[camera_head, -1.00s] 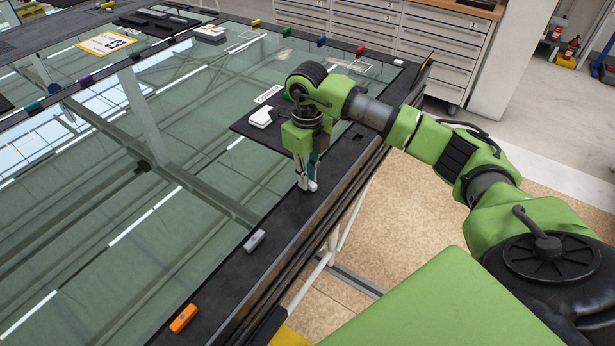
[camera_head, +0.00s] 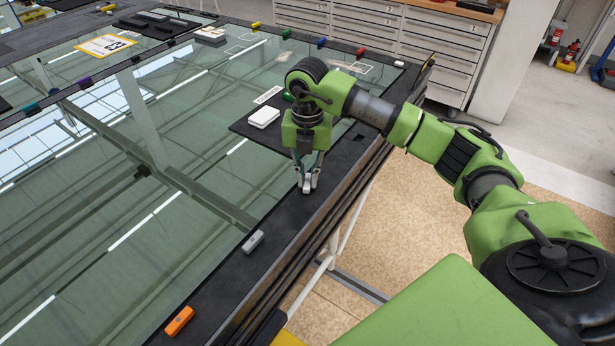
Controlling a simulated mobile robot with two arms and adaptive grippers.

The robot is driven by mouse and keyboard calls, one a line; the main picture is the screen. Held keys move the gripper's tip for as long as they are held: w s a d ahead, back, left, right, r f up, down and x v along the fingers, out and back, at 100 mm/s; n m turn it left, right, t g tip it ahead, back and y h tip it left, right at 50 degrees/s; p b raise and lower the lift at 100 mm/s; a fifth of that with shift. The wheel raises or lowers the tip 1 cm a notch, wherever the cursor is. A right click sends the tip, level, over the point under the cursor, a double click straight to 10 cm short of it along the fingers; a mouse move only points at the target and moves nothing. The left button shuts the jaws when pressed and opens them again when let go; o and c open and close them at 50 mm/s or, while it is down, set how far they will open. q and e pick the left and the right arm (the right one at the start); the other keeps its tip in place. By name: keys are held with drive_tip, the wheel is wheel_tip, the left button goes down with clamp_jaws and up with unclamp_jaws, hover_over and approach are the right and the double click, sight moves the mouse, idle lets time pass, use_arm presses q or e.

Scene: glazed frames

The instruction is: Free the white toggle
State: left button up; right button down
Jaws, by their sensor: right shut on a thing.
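My right gripper (camera_head: 307,188) points straight down over the dark frame edge on the right side of the glazed panel. Its fingers are shut on the small white toggle (camera_head: 307,184), which shows as a pale piece between the fingertips and is mostly hidden by them. I cannot tell whether the toggle is still seated on the frame. My left gripper is not in view.
A grey toggle (camera_head: 252,242) and an orange toggle (camera_head: 180,321) sit nearer along the same frame edge. A white block (camera_head: 264,116) lies on a dark mat (camera_head: 244,128) left of the gripper. Red (camera_head: 360,52) and blue (camera_head: 321,42) toggles line the far edge.

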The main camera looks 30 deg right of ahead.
sight(308, 180)
drive_tip(key=m, duration=0.5)
drive_tip(key=shift+r, duration=0.1)
drive_tip(key=shift+w+d+m, duration=0.1)
drive_tip(key=shift+m, duration=0.2)
idle(0.4)
drive_tip(key=c, duration=2.2)
unclamp_jaws()
drive_tip(key=shift+o, duration=0.6)
wheel_tip(308, 180, up, 12)
